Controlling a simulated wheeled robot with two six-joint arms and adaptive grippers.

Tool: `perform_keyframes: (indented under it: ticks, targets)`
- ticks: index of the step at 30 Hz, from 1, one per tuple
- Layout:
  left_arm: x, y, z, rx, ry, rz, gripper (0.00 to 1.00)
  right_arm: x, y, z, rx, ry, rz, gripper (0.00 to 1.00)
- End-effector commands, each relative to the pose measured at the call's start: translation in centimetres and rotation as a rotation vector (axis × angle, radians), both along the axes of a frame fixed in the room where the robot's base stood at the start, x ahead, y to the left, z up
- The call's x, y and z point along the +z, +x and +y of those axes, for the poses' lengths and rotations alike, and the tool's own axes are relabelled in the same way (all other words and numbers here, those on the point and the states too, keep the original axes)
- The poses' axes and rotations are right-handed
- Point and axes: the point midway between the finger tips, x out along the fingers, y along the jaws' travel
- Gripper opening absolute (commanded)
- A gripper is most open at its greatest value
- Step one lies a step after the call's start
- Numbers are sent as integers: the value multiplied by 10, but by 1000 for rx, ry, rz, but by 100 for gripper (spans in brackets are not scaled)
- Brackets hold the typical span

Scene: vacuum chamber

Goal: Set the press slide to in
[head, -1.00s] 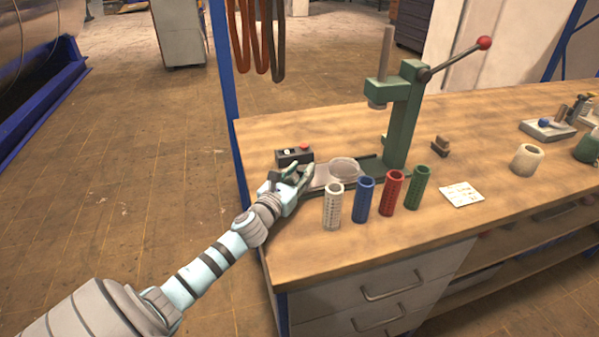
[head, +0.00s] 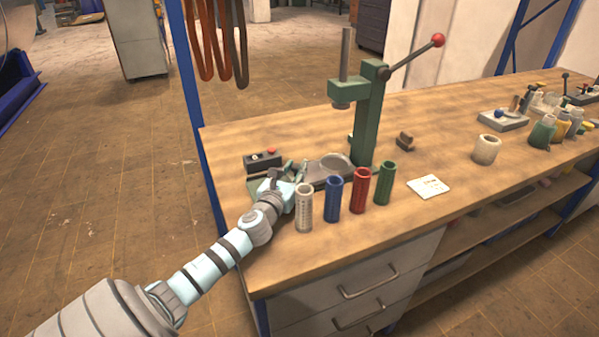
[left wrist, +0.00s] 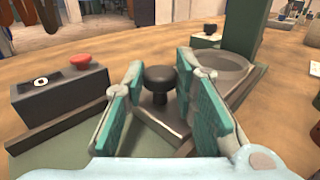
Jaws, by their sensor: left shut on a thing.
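The green arbor press (head: 368,120) stands on the wooden bench. Its grey slide (head: 313,171) lies at its foot, with the round seat (head: 337,163) roughly below the ram (head: 343,102) and close to the column. In the left wrist view, the slide (left wrist: 165,122) carries a black knob (left wrist: 159,78) at its near end and the round seat (left wrist: 222,68) beyond. My left gripper (head: 291,172) is at the slide's left end, its green-padded fingers (left wrist: 161,68) shut on the knob. The fingers mostly hide the knob in the head view. My right gripper is not in view.
A dark control box (head: 262,162) with a red button stands just left of my gripper. White (head: 304,208), blue (head: 333,199), red (head: 359,190) and green (head: 385,183) perforated cylinders stand close in front of the slide. A paper card (head: 429,187) lies to the right.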

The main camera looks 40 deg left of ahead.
Motion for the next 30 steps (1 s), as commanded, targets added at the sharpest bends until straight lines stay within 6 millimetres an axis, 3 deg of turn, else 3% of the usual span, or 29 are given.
perform_keyframes:
  ticks: [4,5,8,17,20,30]
  targets:
    - [0,0,-1,-4,-2,-2,0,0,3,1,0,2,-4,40]
    - [0,1,-2,-5,-2,-2,30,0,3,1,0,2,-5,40]
    - [0,1,-2,-5,-2,-2,45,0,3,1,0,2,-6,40]
    - [0,-1,-1,-2,0,0,45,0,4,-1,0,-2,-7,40]
    - [-1,-11,-4,-3,1,1,45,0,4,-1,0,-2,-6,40]
    - [-1,-92,-35,-6,2,4,45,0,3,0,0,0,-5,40]
